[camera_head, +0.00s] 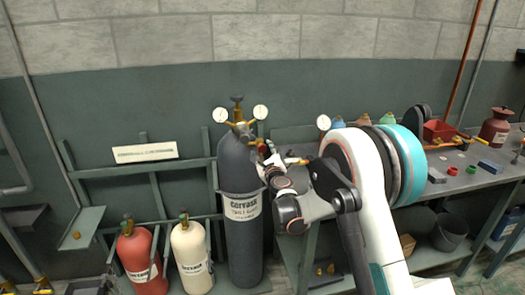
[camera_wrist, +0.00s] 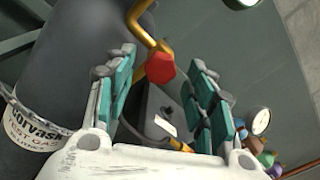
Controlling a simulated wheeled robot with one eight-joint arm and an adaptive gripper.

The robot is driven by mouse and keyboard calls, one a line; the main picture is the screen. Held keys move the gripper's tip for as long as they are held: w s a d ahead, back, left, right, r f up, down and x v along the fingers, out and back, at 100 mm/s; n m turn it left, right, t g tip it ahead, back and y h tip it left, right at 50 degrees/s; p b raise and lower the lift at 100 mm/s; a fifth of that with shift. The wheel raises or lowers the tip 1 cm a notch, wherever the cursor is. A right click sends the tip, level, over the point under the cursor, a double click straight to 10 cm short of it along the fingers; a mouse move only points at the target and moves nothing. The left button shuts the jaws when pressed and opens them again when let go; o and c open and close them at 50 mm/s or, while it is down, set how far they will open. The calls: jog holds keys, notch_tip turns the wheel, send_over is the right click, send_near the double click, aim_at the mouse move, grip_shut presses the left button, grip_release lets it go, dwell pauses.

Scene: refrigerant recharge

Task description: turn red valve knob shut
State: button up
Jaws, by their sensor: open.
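The red valve knob (camera_wrist: 160,68) is a faceted red piece on the end of a bent brass pipe (camera_wrist: 148,28). In the wrist view it shows between the teal-padded fingers of my gripper (camera_wrist: 163,72), near their tips. The fingers are open, with a visible gap on each side of the knob. In the head view, my gripper (camera_head: 268,158) is at the upper right side of the tall dark grey cylinder (camera_head: 240,225). My gripper and arm largely hide the knob there. I cannot tell its exact depth between the fingers.
Gauges (camera_head: 260,112) sit atop the tall cylinder. A red cylinder (camera_head: 143,262) and a cream cylinder (camera_head: 191,255) stand to its left by a green rack (camera_head: 150,172).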

jog(key=v, duration=0.8)
jog(key=shift+s, duration=0.4)
jog(key=shift+d+r, duration=0.1)
